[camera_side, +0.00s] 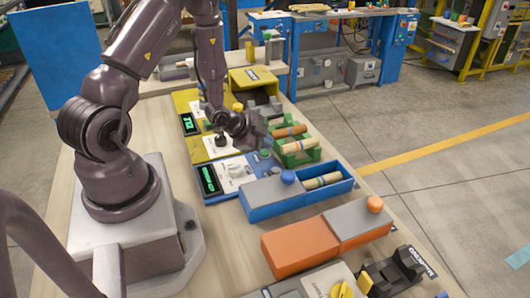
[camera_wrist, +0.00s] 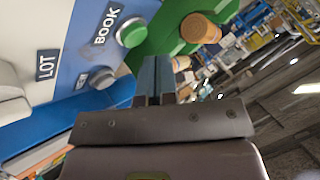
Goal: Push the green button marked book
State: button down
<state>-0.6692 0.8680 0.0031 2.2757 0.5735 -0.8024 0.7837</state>
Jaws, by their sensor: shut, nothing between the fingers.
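The green button (camera_wrist: 131,32) sits on a blue panel (camera_wrist: 75,60) beside a label reading BOOK (camera_wrist: 106,25) in the wrist view. A small green button (camera_side: 265,153) shows on the blue unit in the side view, just below my gripper. My gripper (camera_wrist: 156,60) is shut and empty. Its fingertips lie just right of and below the green button in the wrist view; I see no contact, and the height gap is unclear. In the side view my gripper (camera_side: 262,134) hangs over the far right end of the blue panel.
A grey button (camera_wrist: 102,77) and a LOT label (camera_wrist: 46,65) are on the same panel. A green rack (camera_side: 300,152) with turned wood pieces stands right of my gripper. A blue box (camera_side: 270,199) and an orange box (camera_side: 297,246) stand nearer, and a yellow unit (camera_side: 208,147) farther back.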

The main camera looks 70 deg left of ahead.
aim_at(265, 154)
jog(key=shift+r, duration=2.45)
jog(key=s+n+g, duration=0.1)
jog(key=s+f+n+g, duration=0.1)
jog(key=s, duration=0.1)
jog(key=s+f+n+g, duration=0.1)
jog(key=shift+s+a+f+g+y, duration=0.1)
jog(key=shift+s+a+g+y, duration=0.2)
jog(key=shift+a+g, duration=0.1)
jog(key=s+d+r+n, duration=0.1)
jog(key=s+d+r, duration=0.2)
jog(key=d+r, duration=0.3)
jog(key=s+d+r+n+h, duration=0.1)
jog(key=d+r, duration=0.5)
jog(key=r, duration=0.6)
jog(key=s+d+r+n, duration=0.2)
jog(key=s+d+r, duration=0.3)
jog(key=r, duration=0.5)
jog(key=shift+s+d+n+h, duration=0.2)
jog(key=shift+d+n+h, duration=0.15)
jog(key=shift+d, duration=0.65)
